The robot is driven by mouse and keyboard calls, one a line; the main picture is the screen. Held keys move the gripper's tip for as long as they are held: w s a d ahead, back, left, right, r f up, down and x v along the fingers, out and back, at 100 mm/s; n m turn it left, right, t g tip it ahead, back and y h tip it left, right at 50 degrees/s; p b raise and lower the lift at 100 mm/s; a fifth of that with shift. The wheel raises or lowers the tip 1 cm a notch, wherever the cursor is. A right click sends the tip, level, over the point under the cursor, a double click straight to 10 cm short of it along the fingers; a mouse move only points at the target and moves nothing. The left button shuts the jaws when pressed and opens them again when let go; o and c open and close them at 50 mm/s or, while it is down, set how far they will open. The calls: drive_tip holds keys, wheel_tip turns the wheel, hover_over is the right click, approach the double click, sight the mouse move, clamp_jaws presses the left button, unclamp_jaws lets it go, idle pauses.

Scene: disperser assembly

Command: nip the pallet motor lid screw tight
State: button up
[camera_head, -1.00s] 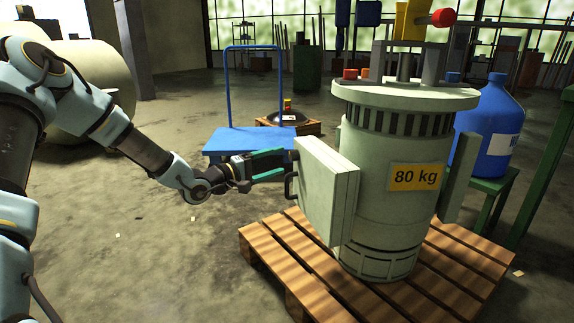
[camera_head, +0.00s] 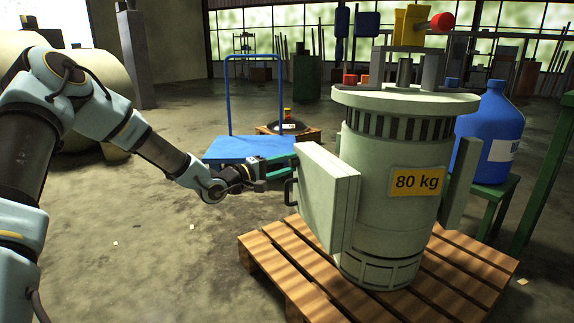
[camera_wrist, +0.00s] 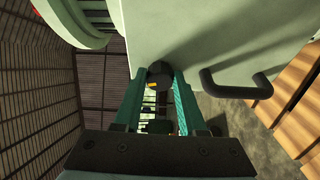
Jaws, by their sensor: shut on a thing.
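The pallet motor (camera_head: 380,215) is a pale green upright cylinder with a yellow "80 kg" label. Its boxy lid (camera_head: 327,190) is on its left side, and it fills the upper part of the wrist view (camera_wrist: 215,35). A dark round screw head (camera_wrist: 160,73) is at the lid between my fingertips. My gripper (camera_head: 289,163) has teal fingers and reaches the lid's upper left side. It is shut on the screw, and the fingers also show in the wrist view (camera_wrist: 158,90). The screw is hidden in the head view, and its seating depth cannot be seen.
A dark bar handle (camera_wrist: 236,90) sticks out of the lid just beside my fingers, below them in the head view. The motor stands on a wooden pallet (camera_head: 270,258). A blue cart (camera_head: 237,149) is behind my gripper. Open floor lies left of the pallet.

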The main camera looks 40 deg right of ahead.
clamp_jaws()
drive_tip(key=shift+f, duration=0.1)
drive_tip(key=m, duration=0.3)
drive_tip(key=m+h+p, duration=0.1)
drive_tip(key=m, duration=0.2)
drive_tip(key=shift+w+f+g, duration=0.1)
drive_tip(key=shift+f+g, duration=0.1)
drive_tip(key=shift+g, duration=0.2)
drive_tip(key=m+g, duration=0.1)
drive_tip(key=m, duration=0.2)
drive_tip(key=m+g+h+b, duration=0.1)
drive_tip(key=m, duration=0.2)
drive_tip(key=shift+w+f+m, duration=0.15)
drive_tip(key=shift+m, duration=0.15)
drive_tip(key=m+g+b, duration=0.1)
drive_tip(key=m, duration=0.3)
drive_tip(key=m+g, duration=0.2)
drive_tip(key=m, duration=0.2)
drive_tip(key=shift+w+d+b, duration=0.1)
drive_tip(key=shift+w+b, duration=0.1)
drive_tip(key=shift+b, duration=0.2)
drive_tip(key=m+g, duration=0.1)
drive_tip(key=m, duration=0.3)
drive_tip(key=m+g+y+b, duration=0.1)
drive_tip(key=m, duration=0.3)
drive_tip(key=shift+w+g+b, duration=0.2)
drive_tip(key=shift+g+b, duration=0.1)
drive_tip(key=shift+m, duration=0.3)
drive_tip(key=o, duration=0.6)
unclamp_jaws()
